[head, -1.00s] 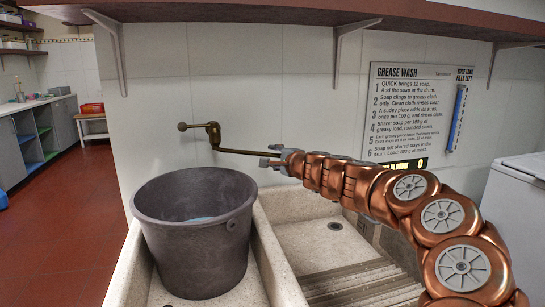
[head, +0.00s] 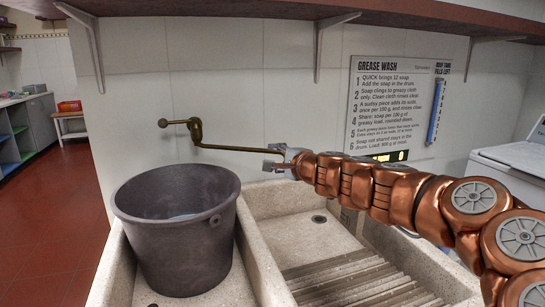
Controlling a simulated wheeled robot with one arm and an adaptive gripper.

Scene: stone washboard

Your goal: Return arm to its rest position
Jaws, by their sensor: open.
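My copper-coloured arm reaches in from the right in the head view, over the stone washboard sink (head: 335,285). My gripper (head: 272,157) is at its left end, pointing left. It is open, with nothing seen between its fingers. It is in front of the wall near the right end of the brass tap spout (head: 235,148); whether they touch I cannot tell. The dark grey bucket (head: 185,240) stands upright in the left basin, below and left of the gripper. Something bluish shows inside it.
A "Grease Wash" sign (head: 395,105) with a blue level tube (head: 436,110) is on the tiled wall behind the arm. A shelf (head: 270,12) on brackets runs above. A white top-lid machine (head: 515,165) stands at the right. Open red floor (head: 60,215) lies at the left.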

